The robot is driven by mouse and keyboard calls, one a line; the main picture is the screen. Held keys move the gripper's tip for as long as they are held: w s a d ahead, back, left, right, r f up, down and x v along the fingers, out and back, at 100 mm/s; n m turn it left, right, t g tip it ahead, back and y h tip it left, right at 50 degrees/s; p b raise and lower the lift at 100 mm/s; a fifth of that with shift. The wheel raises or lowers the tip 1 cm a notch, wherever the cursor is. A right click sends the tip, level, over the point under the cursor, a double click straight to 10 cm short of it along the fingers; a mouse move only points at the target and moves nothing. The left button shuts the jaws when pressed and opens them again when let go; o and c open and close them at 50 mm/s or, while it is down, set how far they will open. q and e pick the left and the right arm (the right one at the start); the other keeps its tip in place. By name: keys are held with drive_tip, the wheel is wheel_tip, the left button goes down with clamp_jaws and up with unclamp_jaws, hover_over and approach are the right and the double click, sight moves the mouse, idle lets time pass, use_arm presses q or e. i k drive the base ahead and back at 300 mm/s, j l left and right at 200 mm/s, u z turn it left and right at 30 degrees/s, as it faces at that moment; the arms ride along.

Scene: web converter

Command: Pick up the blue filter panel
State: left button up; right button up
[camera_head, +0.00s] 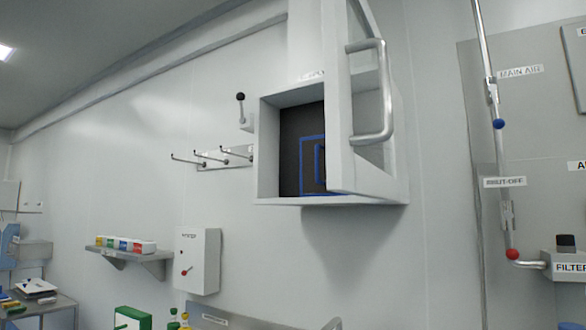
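A panel with a blue frame and a dark inner face, which looks like the blue filter panel (311,166), stands upright inside an open grey wall box (267,150). A blue upright bar, perhaps a handle, shows on its face. The box's door (352,105) is swung open toward me and hides the panel's right part. A metal bar handle (386,95) is on the door. Neither of my grippers is in view.
Left of the box are a small lever (241,108) and wall hooks (222,154). Below are a switch box (197,262) and a shelf (130,254) with coloured containers. Pipes with blue and red knobs (512,254) run down the right wall.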

sight(313, 159)
drive_tip(key=i+j, duration=0.4)
drive_tip(key=j, duration=0.15)
drive_tip(key=i+j+u, duration=0.15)
drive_tip(key=i+j, duration=0.25)
drive_tip(key=j, duration=0.2)
